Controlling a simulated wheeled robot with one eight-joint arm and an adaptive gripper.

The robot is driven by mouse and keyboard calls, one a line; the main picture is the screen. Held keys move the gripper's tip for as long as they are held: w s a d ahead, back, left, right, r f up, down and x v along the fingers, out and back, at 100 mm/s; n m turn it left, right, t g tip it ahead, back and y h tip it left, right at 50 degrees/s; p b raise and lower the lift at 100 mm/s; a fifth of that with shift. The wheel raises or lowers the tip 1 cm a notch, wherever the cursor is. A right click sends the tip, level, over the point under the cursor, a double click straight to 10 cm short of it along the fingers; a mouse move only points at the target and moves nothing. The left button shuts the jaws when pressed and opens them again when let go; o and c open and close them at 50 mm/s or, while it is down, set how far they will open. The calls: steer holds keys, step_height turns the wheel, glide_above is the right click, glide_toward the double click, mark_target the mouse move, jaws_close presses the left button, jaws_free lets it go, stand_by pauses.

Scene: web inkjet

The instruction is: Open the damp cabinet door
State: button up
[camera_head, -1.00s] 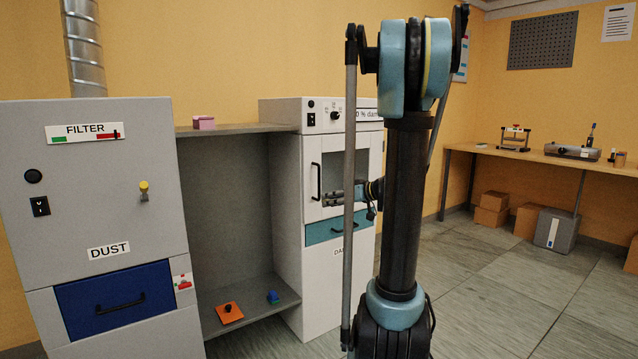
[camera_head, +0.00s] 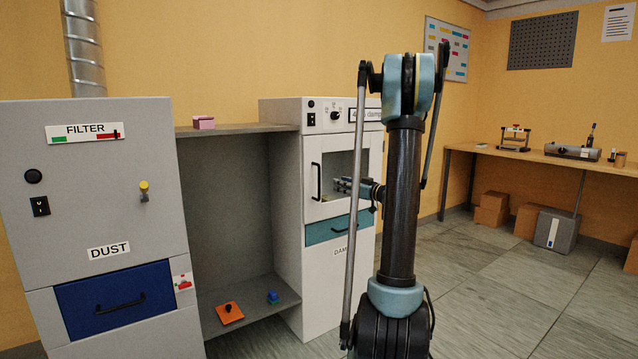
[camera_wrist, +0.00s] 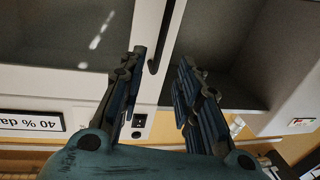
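The damp cabinet (camera_head: 288,180) is white and stands right of the open shelf. Its windowed door (camera_head: 340,208) appears shut, with a black vertical bar handle (camera_head: 316,181) near its left edge. My gripper (camera_head: 342,186) is in front of the door, to the right of the handle in the head view. In the wrist view my gripper (camera_wrist: 160,82) is open and empty, its two fingers spread. The handle (camera_wrist: 163,35) shows there between and beyond the fingertips; I cannot tell any contact. My arm hides the cabinet's right part.
A teal drawer (camera_head: 330,229) is below the door. At left stands a grey dust cabinet (camera_head: 105,190) with a blue drawer (camera_head: 115,300). The open shelf (camera_head: 240,128) holds small objects.

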steer(key=x, duration=1.3)
steer(key=shift+w+a, duration=0.2)
steer(key=shift+a, duration=0.05)
jaws_close()
